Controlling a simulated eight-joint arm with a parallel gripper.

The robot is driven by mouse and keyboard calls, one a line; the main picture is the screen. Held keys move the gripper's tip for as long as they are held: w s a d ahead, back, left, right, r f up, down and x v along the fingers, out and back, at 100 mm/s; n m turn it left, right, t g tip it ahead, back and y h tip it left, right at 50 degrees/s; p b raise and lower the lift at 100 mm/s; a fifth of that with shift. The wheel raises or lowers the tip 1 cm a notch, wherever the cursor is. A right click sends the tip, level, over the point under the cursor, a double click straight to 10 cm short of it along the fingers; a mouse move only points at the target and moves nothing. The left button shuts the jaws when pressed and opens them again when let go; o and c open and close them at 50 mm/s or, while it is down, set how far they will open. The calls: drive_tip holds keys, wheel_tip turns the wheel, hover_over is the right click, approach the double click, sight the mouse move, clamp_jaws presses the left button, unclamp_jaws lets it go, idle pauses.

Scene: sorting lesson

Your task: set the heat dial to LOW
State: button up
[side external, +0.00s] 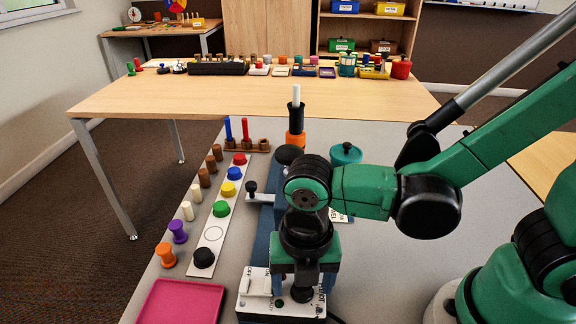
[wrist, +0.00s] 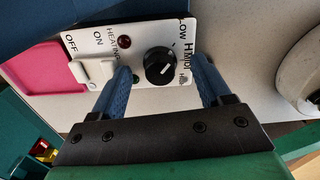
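In the wrist view a white control panel (wrist: 100,50) carries a round black heat dial (wrist: 158,66) with a short white mark. LOW, MID and a third label, probably HIGH, run along the dial's right side; I cannot tell surely which one the mark faces. My gripper (wrist: 163,75) is open, its two blue fingers to the left and right of the dial, not visibly touching it. In the side view my gripper (side external: 303,278) points down over the panel (side external: 252,302), and the dial (side external: 301,294) shows just below it.
The panel also has a white rocker switch (wrist: 94,71) marked ON and OFF, and a dark red light (wrist: 125,41) marked HEATING. A pink tray (side external: 180,302) lies left of the panel.

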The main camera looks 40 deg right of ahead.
drive_tip(key=shift+r, duration=0.15)
drive_tip(key=shift+r, duration=2.7)
drive_tip(key=shift+r, duration=0.1)
wheel_tip(320, 180, up, 6)
drive_tip(key=d+f+m+y, duration=0.1)
drive_tip(key=d+m+y, duration=0.3)
drive_tip(key=m, duration=0.8)
drive_tip(key=w+d+f+m+t+h, duration=0.2)
drive_tip(key=w+d+m+t+h, duration=0.2)
drive_tip(key=d+m, duration=0.6)
drive_tip(key=w+m+t, duration=0.2)
drive_tip(key=m+t, duration=0.1)
drive_tip(key=m, duration=0.3)
drive_tip(key=shift+d, duration=0.25)
